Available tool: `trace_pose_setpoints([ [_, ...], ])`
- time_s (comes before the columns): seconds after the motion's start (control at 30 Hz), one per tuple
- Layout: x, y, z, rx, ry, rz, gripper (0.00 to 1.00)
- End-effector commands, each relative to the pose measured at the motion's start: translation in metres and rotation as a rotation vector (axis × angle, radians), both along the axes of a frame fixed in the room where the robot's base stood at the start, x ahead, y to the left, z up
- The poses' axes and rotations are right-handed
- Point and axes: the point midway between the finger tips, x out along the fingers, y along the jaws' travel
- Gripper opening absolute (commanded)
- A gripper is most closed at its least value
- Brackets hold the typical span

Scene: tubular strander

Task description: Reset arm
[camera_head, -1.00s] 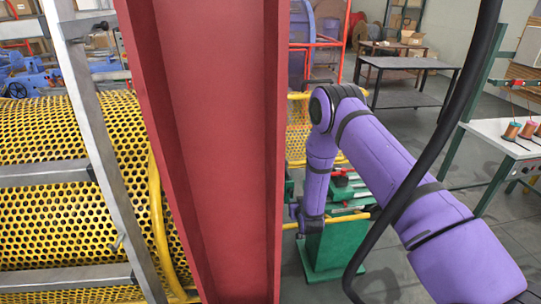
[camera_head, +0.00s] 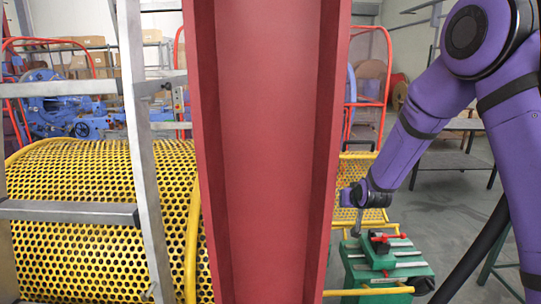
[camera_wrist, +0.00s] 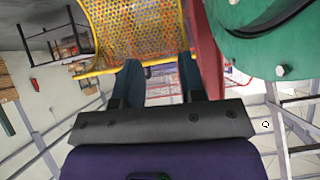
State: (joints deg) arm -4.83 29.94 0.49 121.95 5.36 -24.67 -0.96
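My purple arm (camera_head: 440,110) rises at the right of the head view and bends down at the elbow. Its wrist end hangs beside the red beam, above a green machine stand. My gripper (camera_wrist: 158,65) shows in the wrist view with two dark fingers set apart and nothing between them. In the head view the gripper is small and partly hidden near the beam, so its fingers cannot be made out there.
A red beam (camera_head: 262,150) stands close in front. A yellow perforated guard (camera_head: 85,215) and grey ladder-like frame (camera_head: 140,130) are left. The green stand (camera_head: 388,265) has a red-handled clamp. A dark table (camera_head: 450,160) stands behind, with open floor around it.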

Motion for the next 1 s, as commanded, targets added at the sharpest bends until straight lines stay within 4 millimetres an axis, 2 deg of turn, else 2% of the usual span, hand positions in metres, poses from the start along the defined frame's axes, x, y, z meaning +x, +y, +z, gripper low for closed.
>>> trace_pose_setpoints([
  [0.03,-0.008,-0.002,0.02,0.001,0.007,0.0,0.37],
  [0.2,-0.04,-0.008,0.07,0.004,0.057,0.005,0.37],
  [0.5,-0.113,-0.019,0.144,0.001,0.147,0.011,0.37],
  [0.8,-0.202,-0.03,0.198,-0.007,0.236,0.012,0.37],
  [1.0,-0.267,-0.037,0.222,-0.014,0.296,0.009,0.37],
])
